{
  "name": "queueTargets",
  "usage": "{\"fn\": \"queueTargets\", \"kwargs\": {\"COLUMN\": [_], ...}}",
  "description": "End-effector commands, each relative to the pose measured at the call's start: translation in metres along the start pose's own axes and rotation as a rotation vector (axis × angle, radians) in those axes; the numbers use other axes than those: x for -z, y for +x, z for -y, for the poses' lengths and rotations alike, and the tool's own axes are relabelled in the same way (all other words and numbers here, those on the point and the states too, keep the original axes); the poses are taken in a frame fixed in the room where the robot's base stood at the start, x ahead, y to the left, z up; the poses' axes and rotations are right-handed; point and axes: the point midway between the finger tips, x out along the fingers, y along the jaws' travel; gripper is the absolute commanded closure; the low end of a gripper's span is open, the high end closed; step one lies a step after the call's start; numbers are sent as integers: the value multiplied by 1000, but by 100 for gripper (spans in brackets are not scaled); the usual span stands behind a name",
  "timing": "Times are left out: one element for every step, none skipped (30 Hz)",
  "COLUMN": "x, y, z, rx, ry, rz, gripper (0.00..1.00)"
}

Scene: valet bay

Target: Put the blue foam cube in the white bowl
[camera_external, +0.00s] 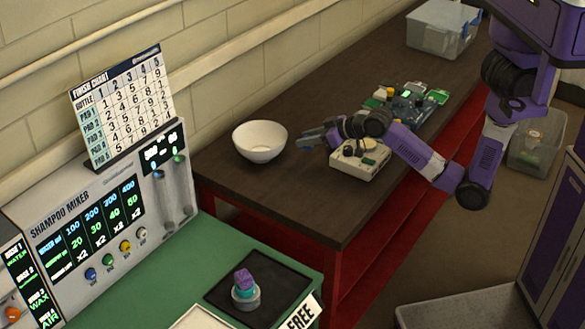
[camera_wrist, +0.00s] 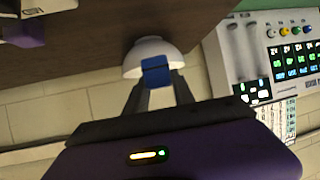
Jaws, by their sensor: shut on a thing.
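The blue foam cube (camera_wrist: 155,71) is between my two fingertips in the wrist view. My gripper (camera_external: 307,140) is shut on it and held above the dark table, just right of the white bowl in the external view. The cube is too small to make out clearly there. The white bowl (camera_external: 260,140) stands upright near the table's left end, by the wall. In the wrist view the bowl (camera_wrist: 150,45) shows behind the cube, partly covered by it and the fingers. The bowl's inside looks empty in the external view.
A beige box (camera_external: 358,165) with round parts sits under my forearm. Circuit boards (camera_external: 405,105) and a clear bin (camera_external: 440,30) stand farther back. The shampoo mixer (camera_external: 100,225) and green counter (camera_external: 230,250) are at left front. Bare table (camera_external: 290,195) lies before the bowl.

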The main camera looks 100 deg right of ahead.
Motion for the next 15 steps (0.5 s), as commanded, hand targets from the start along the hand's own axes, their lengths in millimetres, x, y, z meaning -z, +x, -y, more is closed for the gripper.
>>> {"fn": "queueTargets", "kwargs": {"x": [3,6,10,14,18,25,30,35,43,49,55,63,69,76,85], "y": [15,22,32,38,44,52,58,63,70,75,80,86,90,94,98], "z": [2,4,8,10,11,13,14,15,15,15,15,14,12,11,8], "rx": [25,45,72,92,112,139,159,180,206,226,245,272,290,310,334], "ry": [-2,-13,-27,-39,-50,-65,-78,-88,-104,-116,-127,-142,-153,-164,-179], "rz": [-5,-4,-5,-6,-6,-7,-7,-7,-7,-7,-7,-7,-6,-6,-6], "gripper": [100,100,100,100,100,100,100,100,100,100,100,100,100,100,100]}}
